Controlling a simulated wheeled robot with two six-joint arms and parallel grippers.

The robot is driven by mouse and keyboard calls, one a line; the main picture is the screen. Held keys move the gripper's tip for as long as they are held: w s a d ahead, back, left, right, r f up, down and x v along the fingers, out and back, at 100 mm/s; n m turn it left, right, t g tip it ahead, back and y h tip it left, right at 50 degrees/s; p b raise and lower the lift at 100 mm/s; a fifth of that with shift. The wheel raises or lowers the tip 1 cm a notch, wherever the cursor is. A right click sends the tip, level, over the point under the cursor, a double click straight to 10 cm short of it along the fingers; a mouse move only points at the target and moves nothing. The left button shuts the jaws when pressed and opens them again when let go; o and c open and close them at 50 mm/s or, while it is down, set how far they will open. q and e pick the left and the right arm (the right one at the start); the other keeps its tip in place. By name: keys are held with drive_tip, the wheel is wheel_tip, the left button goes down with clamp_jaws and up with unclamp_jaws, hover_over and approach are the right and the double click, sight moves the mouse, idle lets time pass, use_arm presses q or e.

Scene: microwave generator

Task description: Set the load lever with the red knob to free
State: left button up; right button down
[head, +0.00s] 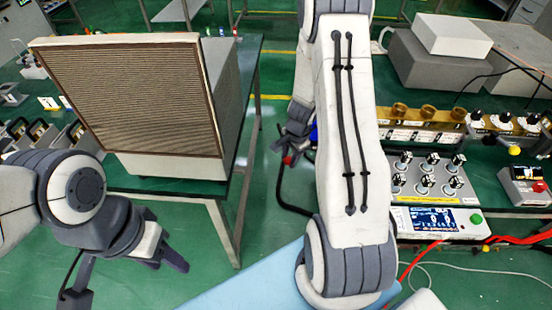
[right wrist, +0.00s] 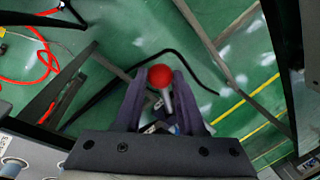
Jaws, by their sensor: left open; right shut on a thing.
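The load lever's red knob (right wrist: 160,76) sits between the two finger tips of my right gripper (right wrist: 161,82) in the right wrist view, with a short pale stem below it. The gripper is shut on the lever there. In the head view the red knob (head: 288,160) is a small spot at the dark fingers of my right gripper (head: 291,150), partly behind my right arm. The lever's lower part and its marked positions are hidden. My left gripper (head: 124,280) is open and empty, low at the left above the floor.
A large box with a brown mesh front (head: 130,95) stands on the left bench. The right bench holds a control panel with several knobs (head: 428,175), a display unit (head: 440,222) and grey boxes (head: 440,60). Red cables (head: 520,238) run at the right. Green floor lies between the benches.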

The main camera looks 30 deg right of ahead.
use_arm(q)
drive_tip(key=shift+a, duration=0.3)
use_arm(e)
drive_tip(key=shift+w, duration=0.1)
drive_tip(key=c, duration=0.8)
unclamp_jaws()
use_arm(q)
wheel_tip(320, 180, up, 4)
drive_tip(key=p, duration=0.4)
use_arm(e)
drive_tip(key=r, duration=0.3)
drive_tip(key=s+r, duration=0.1)
drive_tip(key=r, duration=0.3)
drive_tip(key=s+r, duration=0.1)
drive_tip(key=r, duration=0.2)
drive_tip(key=shift+d+r, duration=0.1)
drive_tip(key=shift+r, duration=0.05)
